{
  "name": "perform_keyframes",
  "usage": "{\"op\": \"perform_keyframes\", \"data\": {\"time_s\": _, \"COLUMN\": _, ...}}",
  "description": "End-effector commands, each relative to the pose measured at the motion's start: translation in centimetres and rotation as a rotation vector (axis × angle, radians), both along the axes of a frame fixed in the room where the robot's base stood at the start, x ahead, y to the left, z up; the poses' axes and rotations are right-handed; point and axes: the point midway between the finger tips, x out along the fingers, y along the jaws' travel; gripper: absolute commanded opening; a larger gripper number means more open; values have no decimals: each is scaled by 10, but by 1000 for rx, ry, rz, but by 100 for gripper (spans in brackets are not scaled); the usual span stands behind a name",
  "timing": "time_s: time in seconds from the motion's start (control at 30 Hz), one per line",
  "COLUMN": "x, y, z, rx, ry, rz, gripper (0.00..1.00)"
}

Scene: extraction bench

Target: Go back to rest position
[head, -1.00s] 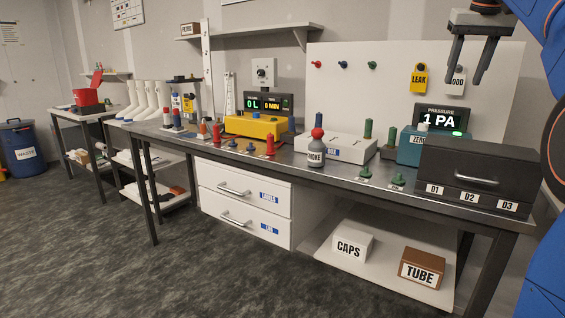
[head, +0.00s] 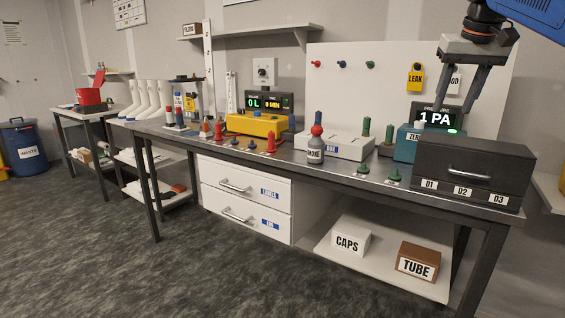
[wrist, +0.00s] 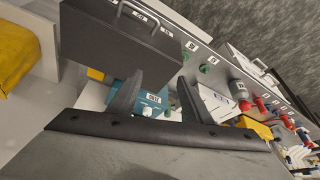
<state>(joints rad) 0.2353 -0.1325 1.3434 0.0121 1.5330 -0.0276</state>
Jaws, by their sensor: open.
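My gripper (head: 454,98) is at the upper right of the head view, pointing down with its two dark fingers apart and nothing between them. It hangs in front of the pressure display (head: 436,116) and above the dark drawer box (head: 500,160). In the wrist view my gripper (wrist: 158,85) also shows open and empty, with the teal zero box (wrist: 152,97) beyond its fingers and the dark drawer box (wrist: 110,45) at upper left.
The metal bench (head: 340,173) holds a grey smoke bottle (head: 315,152), a yellow box (head: 256,124) and several coloured pegs. A caps box (head: 350,242) and a tube box (head: 418,263) sit on the lower shelf. The floor in front is clear.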

Motion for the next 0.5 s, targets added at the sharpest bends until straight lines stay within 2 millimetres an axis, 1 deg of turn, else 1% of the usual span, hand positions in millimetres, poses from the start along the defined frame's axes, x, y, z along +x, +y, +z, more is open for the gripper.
{"op": "perform_keyframes", "data": {"time_s": 0.03, "x": -14, "y": 9, "z": -13, "rx": 0, "ry": 1, "rz": 11, "gripper": 45}}
{"op": "perform_keyframes", "data": {"time_s": 0.27, "x": -68, "y": 45, "z": -82, "rx": -1, "ry": -3, "rz": 58, "gripper": 45}}
{"op": "perform_keyframes", "data": {"time_s": 0.3, "x": -77, "y": 50, "z": -96, "rx": -1, "ry": -4, "rz": 66, "gripper": 45}}
{"op": "perform_keyframes", "data": {"time_s": 0.37, "x": -93, "y": 58, "z": -117, "rx": -1, "ry": -5, "rz": 78, "gripper": 45}}
{"op": "perform_keyframes", "data": {"time_s": 0.4, "x": -103, "y": 63, "z": -132, "rx": -2, "ry": -6, "rz": 87, "gripper": 45}}
{"op": "perform_keyframes", "data": {"time_s": 0.47, "x": -119, "y": 71, "z": -154, "rx": -3, "ry": -7, "rz": 98, "gripper": 45}}
{"op": "perform_keyframes", "data": {"time_s": 0.5, "x": -130, "y": 75, "z": -170, "rx": -2, "ry": -8, "rz": 107, "gripper": 45}}
